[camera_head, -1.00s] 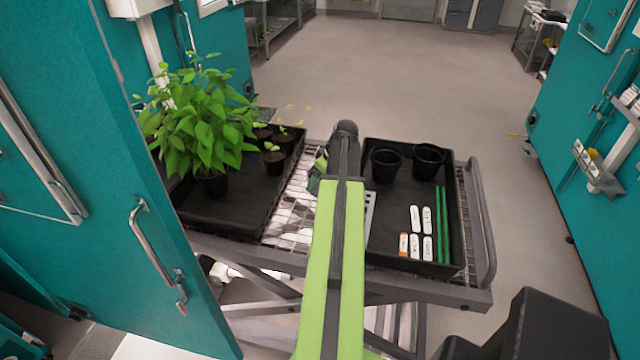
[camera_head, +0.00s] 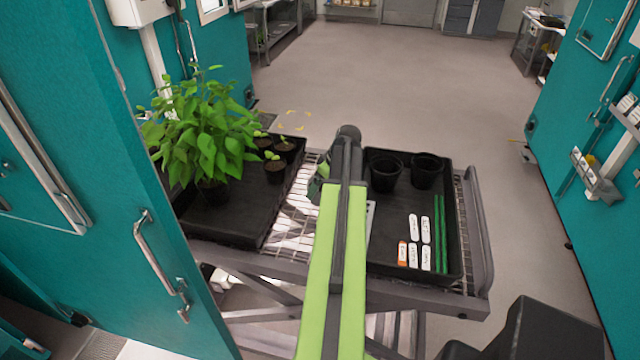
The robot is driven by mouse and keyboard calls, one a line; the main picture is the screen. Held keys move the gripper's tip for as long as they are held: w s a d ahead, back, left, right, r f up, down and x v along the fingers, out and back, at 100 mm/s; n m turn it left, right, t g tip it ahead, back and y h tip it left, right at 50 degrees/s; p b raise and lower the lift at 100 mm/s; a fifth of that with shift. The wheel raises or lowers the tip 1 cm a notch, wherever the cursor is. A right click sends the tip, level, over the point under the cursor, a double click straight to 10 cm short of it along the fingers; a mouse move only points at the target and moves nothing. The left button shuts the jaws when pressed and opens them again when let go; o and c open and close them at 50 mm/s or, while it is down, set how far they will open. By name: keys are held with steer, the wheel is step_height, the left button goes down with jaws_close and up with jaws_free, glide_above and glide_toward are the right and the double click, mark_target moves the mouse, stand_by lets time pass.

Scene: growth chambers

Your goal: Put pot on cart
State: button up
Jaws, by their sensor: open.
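The wire-topped grey cart (camera_head: 480,225) stands in front of me with two black trays on it. The left tray (camera_head: 222,228) holds a tall leafy plant in a black pot (camera_head: 213,194) and small seedling pots (camera_head: 274,172). The right tray (camera_head: 452,265) holds two empty black pots, one on the left (camera_head: 385,174) and one on the right (camera_head: 425,172). My gripper (camera_head: 322,180) is over the mesh between the trays, apart from the pots. It is open, and my arm hides most of it. I see nothing held.
White labels (camera_head: 413,243) and green stakes (camera_head: 440,235) lie in the right tray. A teal door with a metal handle (camera_head: 160,260) stands close on the left. Teal chambers (camera_head: 590,120) line the right. The floor (camera_head: 400,70) beyond the cart is clear.

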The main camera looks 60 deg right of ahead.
steer(key=p+v, duration=0.7)
steer(key=v, duration=0.2)
steer(key=shift+r, duration=0.3)
steer(key=shift+s, duration=0.1)
